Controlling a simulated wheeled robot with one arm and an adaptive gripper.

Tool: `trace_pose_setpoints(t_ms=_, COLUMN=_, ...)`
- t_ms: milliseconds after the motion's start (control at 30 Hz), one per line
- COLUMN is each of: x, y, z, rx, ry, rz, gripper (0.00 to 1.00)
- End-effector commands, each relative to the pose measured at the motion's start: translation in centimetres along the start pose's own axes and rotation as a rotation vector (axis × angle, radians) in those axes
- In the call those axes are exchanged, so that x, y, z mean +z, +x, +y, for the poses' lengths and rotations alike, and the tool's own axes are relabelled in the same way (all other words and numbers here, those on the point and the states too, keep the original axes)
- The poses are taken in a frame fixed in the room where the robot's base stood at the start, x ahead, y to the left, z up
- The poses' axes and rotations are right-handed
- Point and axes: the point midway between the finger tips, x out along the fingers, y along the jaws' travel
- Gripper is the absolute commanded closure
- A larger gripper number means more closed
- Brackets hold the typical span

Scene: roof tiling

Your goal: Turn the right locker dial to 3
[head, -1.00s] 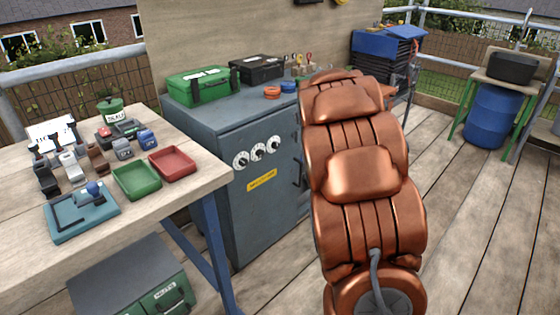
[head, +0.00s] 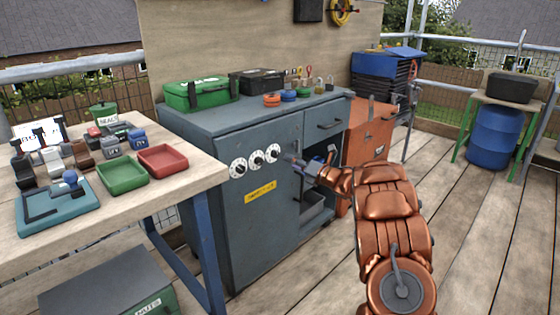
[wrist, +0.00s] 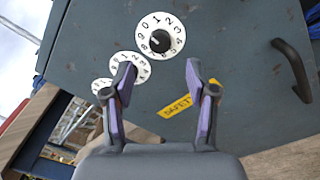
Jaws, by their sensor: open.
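The right locker dial (head: 273,153) is white with a black knob and sits highest and rightmost in a slanted row on the grey locker (head: 225,225). In the wrist view the right dial (wrist: 160,36) is the largest, with digits around its rim; its exact setting is hard to read. My gripper (wrist: 160,72) is open and empty, its two fingers apart, with the dial beyond the gap between the tips. In the head view my gripper (head: 292,159) is just right of the dial, and no contact shows. The middle dial (head: 257,160) and left dial (head: 238,167) are beside it.
A black door handle (wrist: 292,70) stands out right of the dials, and a yellow label (head: 260,191) lies below them. A workbench with a green tray (head: 122,174) and a red tray (head: 169,161) stands left.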

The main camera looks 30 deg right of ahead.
Motion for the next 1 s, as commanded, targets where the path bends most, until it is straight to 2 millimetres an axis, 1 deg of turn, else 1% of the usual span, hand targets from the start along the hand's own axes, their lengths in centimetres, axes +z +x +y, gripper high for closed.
trace_pose_setpoints(t_ms=100, x=-0.3, y=1.9, z=-0.1, rx=0.001, ry=0.002, rz=0.002, gripper=0.43)
trace_pose_setpoints(t_ms=233, x=-0.2, y=3.7, z=0.1, rx=0.003, ry=0.001, rz=0.002, gripper=0.43)
trace_pose_setpoints(t_ms=400, x=-0.1, y=5.5, z=0.0, rx=-0.001, ry=0.001, rz=0.001, gripper=0.43)
trace_pose_setpoints(t_ms=500, x=0.0, y=6.2, z=0.1, rx=0.001, ry=0.0, rz=0.0, gripper=0.43)
trace_pose_setpoints(t_ms=633, x=0.0, y=6.6, z=0.1, rx=0.0, ry=0.002, rz=0.0, gripper=0.43)
trace_pose_setpoints(t_ms=900, x=0.0, y=6.7, z=0.0, rx=-0.002, ry=0.003, rz=0.0, gripper=0.43)
trace_pose_setpoints(t_ms=933, x=0.0, y=6.7, z=0.0, rx=-0.002, ry=0.003, rz=0.0, gripper=0.45)
trace_pose_setpoints(t_ms=1000, x=0.0, y=6.7, z=0.0, rx=-0.002, ry=0.003, rz=0.0, gripper=0.52)
